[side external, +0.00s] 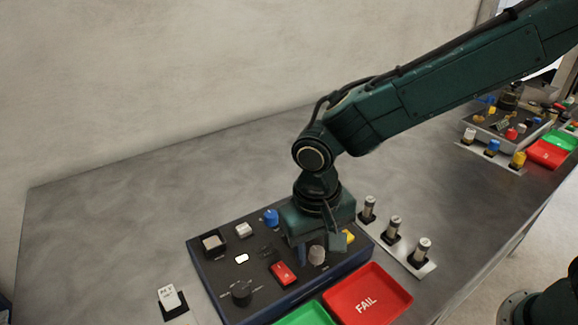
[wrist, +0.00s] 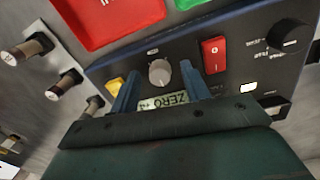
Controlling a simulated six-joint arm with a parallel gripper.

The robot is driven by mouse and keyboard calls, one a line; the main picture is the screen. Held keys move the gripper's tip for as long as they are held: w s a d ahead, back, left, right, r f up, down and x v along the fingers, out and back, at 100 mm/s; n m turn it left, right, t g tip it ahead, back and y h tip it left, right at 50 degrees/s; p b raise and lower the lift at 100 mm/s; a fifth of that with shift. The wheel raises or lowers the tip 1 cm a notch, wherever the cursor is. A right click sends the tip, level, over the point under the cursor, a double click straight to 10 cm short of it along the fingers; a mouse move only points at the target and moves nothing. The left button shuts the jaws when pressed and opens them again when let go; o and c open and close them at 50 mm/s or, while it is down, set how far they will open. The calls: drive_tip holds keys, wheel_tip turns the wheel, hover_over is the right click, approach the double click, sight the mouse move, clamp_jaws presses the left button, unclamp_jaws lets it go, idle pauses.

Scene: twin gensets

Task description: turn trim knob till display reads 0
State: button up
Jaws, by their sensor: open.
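The grey trim knob (wrist: 159,73) sits on the dark panel, between and just beyond my fingertips in the wrist view. It also shows in the side view (side external: 317,256), below my gripper. My gripper (wrist: 160,69) is open, with one blue finger on each side of the knob; I cannot tell whether either touches it. The display (wrist: 163,101) lies between the fingers, upside down. It shows "ZERO" and a signed figure that looks like +4 but is hard to read, partly cut off by the gripper body. In the side view my gripper (side external: 320,250) hides the display.
A red rocker switch (wrist: 214,55) and a black rotary knob (wrist: 290,36) stand beside the trim knob. A yellow button (wrist: 114,85) is close to one finger. The red FAIL tray (side external: 368,294) and several cylinders on a plate (side external: 394,228) flank the panel.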

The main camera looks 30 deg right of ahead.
drive_tip(key=shift+f, duration=0.2)
drive_tip(key=c, duration=1)
drive_tip(key=shift+n, duration=0.3)
drive_tip(key=n, duration=0.3)
drive_tip(key=shift+d+n+t, duration=0.1)
drive_tip(key=shift+n+t, duration=0.2)
drive_tip(key=shift+n, duration=1.8)
